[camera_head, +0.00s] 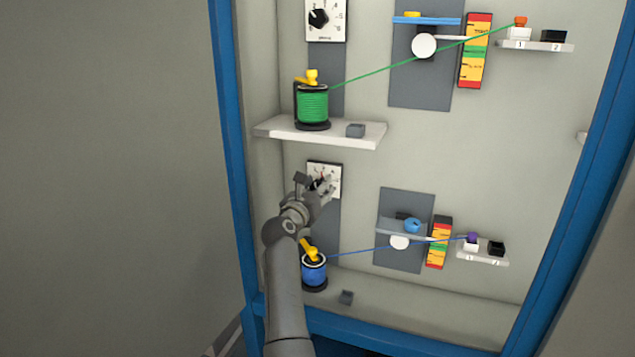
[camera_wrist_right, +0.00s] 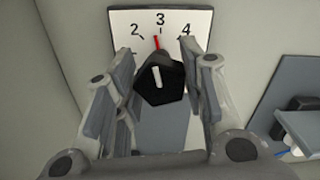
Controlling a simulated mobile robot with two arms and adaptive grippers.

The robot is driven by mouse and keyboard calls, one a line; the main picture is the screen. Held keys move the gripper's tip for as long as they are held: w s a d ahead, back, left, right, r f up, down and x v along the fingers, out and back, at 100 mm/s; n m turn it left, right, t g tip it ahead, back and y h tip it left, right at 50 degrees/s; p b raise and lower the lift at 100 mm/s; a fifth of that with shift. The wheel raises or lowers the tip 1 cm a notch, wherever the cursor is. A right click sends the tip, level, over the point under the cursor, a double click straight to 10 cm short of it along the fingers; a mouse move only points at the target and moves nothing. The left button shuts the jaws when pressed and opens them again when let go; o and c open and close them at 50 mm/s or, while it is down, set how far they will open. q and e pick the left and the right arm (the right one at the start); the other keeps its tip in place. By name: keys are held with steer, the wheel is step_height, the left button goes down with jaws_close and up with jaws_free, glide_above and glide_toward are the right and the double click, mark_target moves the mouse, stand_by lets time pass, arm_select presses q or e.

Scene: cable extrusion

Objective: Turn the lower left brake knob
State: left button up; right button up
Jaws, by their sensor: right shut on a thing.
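The lower left brake knob (camera_wrist_right: 160,80) is black with a white mark, on a white dial plate (camera_wrist_right: 120,22) numbered 2, 3, 4. A red pointer (camera_wrist_right: 157,42) points close to the 3. In the head view the same dial plate (camera_head: 333,172) sits above the blue spool, partly hidden by my gripper. My right gripper (camera_head: 318,187) is at the knob; in the wrist view its fingers (camera_wrist_right: 158,85) stand on both sides of it, and it is shut on the knob. My left gripper is not in view.
A blue spool (camera_head: 314,271) with a yellow lever (camera_head: 309,249) stands below my right gripper. A blue cable (camera_head: 375,248) runs right from it to a purple piece (camera_head: 472,237). Above, a white shelf (camera_head: 275,128) carries a green spool (camera_head: 312,102). A blue frame post (camera_head: 232,150) stands left.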

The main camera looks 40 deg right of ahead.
steer(key=n+p, duration=0.3)
steer(key=p, duration=0.1)
steer(key=shift+r+n, duration=0.2)
steer(key=shift+n, duration=0.2)
steer(key=shift+f+n+p, duration=0.15)
steer(key=shift+n+p, duration=0.6)
steer(key=shift+n, duration=0.15)
steer(key=o, duration=1)
steer(key=shift+c, duration=0.2)
